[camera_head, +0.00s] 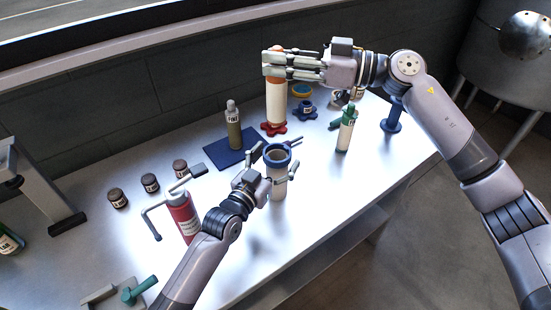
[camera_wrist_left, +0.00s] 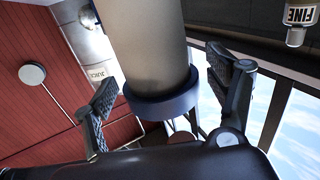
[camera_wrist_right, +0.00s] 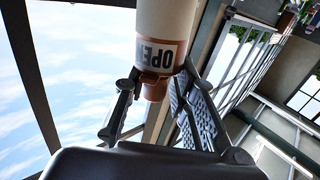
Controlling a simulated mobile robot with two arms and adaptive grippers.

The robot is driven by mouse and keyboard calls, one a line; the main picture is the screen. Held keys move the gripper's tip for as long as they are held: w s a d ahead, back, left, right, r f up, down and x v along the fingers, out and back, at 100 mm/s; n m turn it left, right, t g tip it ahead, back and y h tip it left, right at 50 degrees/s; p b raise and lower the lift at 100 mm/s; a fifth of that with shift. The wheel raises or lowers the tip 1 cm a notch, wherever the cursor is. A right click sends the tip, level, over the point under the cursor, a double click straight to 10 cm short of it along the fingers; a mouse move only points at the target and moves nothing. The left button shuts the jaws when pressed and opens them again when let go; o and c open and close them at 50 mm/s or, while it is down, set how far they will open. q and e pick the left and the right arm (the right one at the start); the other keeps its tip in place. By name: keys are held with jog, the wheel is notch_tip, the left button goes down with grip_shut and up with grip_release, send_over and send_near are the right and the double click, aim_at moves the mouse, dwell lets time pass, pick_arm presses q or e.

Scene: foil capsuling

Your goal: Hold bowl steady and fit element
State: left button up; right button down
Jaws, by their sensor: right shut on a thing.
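The bowl (camera_head: 278,186) is a pale grey cylinder with a blue ring at its top, upright near the table's middle. The element (camera_head: 277,103) is a white upright cylinder with an orange upper end, above a red lobed piece (camera_head: 273,129). My right gripper (camera_head: 283,66) is shut on its upper end. The right wrist view shows its "OPEN" label (camera_wrist_right: 160,52).
A red bottle (camera_head: 184,216) is left of my left arm. Several small dark jars (camera_head: 150,183) stand at left. A green-capped bottle (camera_head: 345,132) and blue stand (camera_head: 392,118) are at right.

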pick_arm(q)
jog(key=c, duration=1.4)
dwell(0.4)
